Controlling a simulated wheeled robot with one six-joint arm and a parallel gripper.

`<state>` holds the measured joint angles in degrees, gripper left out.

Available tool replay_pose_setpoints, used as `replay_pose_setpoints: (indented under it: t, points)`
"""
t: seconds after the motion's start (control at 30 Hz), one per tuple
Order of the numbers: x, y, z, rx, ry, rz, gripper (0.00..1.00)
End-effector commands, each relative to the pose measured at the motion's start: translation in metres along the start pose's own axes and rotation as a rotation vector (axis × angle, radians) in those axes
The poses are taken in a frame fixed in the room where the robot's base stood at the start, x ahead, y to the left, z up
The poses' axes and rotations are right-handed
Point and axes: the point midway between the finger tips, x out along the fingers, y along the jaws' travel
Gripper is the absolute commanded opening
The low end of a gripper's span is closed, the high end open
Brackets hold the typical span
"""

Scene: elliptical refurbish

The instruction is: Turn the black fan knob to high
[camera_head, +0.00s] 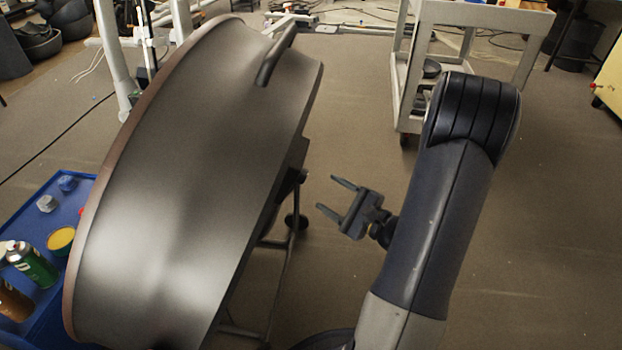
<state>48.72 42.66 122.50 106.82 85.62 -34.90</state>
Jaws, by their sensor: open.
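A large dark metal drum fan (190,150) fills the left and middle of the view, tilted, with a handle (275,55) near its top right. On its right side is a small dark box, and a small black part (301,176) sticks out there toward my gripper. It may be the fan knob, but it is too small to tell its setting. My gripper (327,192) is open and empty, to the right of this part. Its two fingers point left toward the fan, with a gap between them and the black part.
The fan's thin stand (270,280) reaches the floor below my gripper. A blue cart (38,215) with cans and caps stands at the left. A pale wheeled cart (400,75) stands behind.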

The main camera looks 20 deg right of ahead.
Motion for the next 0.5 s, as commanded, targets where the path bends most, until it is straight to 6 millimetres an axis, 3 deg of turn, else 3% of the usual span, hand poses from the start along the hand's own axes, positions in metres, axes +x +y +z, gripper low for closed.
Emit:
replay_pose_setpoints:
  t: [0.2,0.5]
  points:
    - [0.037,0.001,0.0,-0.002,-0.005,0.003,0.59]
    - [0.071,0.001,0.0,-0.001,-0.002,0.001,0.59]
